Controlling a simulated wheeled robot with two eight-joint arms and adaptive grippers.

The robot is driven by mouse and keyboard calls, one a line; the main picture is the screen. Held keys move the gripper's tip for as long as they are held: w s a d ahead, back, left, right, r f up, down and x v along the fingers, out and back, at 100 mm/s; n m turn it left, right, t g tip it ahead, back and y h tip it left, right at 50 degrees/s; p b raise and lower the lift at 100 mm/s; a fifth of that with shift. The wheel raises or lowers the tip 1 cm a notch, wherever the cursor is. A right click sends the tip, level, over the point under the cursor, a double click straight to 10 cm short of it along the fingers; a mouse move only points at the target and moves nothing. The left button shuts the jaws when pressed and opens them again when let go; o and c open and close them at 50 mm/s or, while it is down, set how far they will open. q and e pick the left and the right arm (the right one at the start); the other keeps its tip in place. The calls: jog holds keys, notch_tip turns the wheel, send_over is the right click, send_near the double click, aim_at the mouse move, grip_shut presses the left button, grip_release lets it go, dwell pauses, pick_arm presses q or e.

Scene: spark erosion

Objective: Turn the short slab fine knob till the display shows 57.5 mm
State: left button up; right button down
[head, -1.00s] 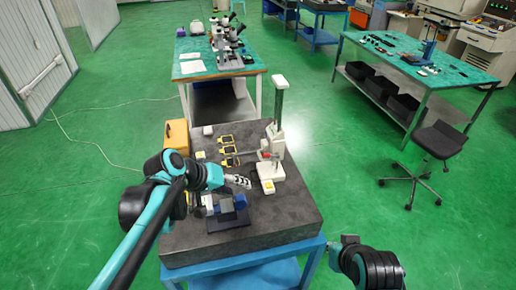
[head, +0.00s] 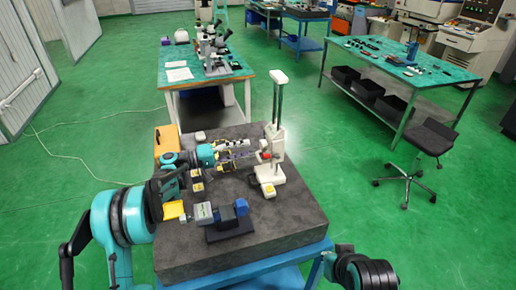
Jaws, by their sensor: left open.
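A white height gauge (head: 272,172) with a tall twin column stands upright near the back right of the dark granite slab (head: 290,222). The fine knob is too small to tell apart, and no display reading is legible. My left gripper (head: 246,148) is open. My right gripper is out of view; only part of my right arm shows at the bottom right.
A grey and blue vise-like device (head: 228,216) sits at the slab's front, below my left forearm. The slab's right front is clear.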

aim_at(261, 146)
pick_arm(q)
jog(key=x, duration=0.6)
jog(key=shift+d+b, duration=0.25)
jog(key=shift+b, duration=0.15)
jog(key=c, duration=0.9)
